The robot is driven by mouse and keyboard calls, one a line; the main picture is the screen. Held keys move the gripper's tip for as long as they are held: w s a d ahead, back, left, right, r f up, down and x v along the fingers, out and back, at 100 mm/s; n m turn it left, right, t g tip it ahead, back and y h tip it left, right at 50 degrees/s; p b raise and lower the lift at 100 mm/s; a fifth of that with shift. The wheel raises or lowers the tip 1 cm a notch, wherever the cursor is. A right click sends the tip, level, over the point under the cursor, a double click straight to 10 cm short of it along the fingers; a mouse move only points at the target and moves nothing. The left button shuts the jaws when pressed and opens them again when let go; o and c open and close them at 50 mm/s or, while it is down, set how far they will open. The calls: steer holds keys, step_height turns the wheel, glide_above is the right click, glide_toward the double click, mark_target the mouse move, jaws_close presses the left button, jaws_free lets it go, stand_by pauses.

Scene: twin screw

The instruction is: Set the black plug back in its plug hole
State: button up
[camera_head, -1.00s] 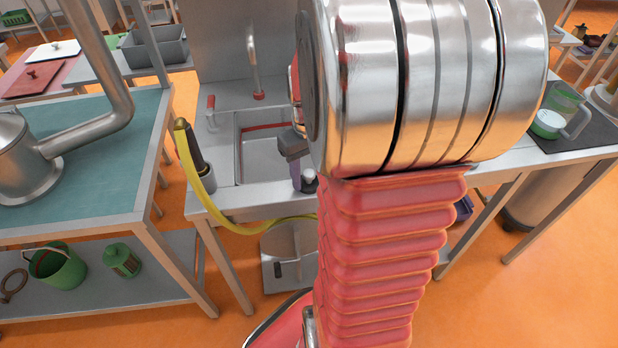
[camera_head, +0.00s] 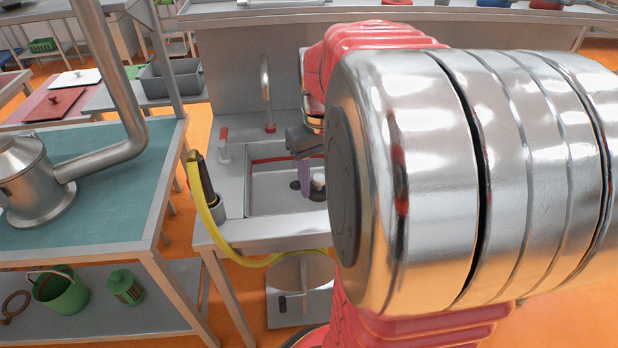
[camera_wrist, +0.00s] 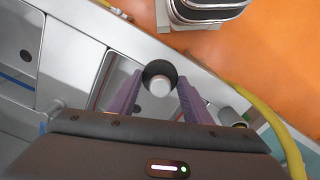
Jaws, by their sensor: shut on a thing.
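My gripper (camera_head: 307,183) has purple fingers and is over the sink basin (camera_head: 262,188) with the red edge line. In the wrist view my gripper (camera_wrist: 160,82) is shut on the black plug (camera_wrist: 153,70), a dark round piece with a pale grey knob. The plug (camera_head: 318,194) also shows in the head view, with its knob up. A dark round spot (camera_head: 295,185) beside the fingers looks like the plug hole, but I cannot tell for certain. The right part of the basin is hidden behind my arm.
A tap (camera_head: 266,95) rises behind the basin. A yellow hose (camera_head: 245,259) hangs along the left front edge, with a dark nozzle in a holder (camera_head: 207,190). The wrist view shows another basin with a dark hole (camera_wrist: 26,55). A teal-topped table (camera_head: 100,200) stands left.

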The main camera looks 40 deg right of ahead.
steer(key=shift+w, duration=0.1)
stand_by(0.4)
steer(key=shift+w+r, duration=0.1)
steer(key=shift+w, duration=0.25)
steer(key=w+a+r+n, duration=0.1)
steer(key=w+a, duration=0.2)
steer(key=w, duration=0.5)
steer(key=w+a+r+n, duration=0.2)
steer(key=w+a, duration=0.2)
steer(key=w, duration=0.3)
steer(key=w+a+n, duration=0.3)
steer(key=w+a, duration=1.1)
steer(key=a, duration=0.2)
steer(key=shift+w+r, duration=0.2)
steer(key=shift+w, duration=0.05)
steer(key=shift+a, duration=0.2)
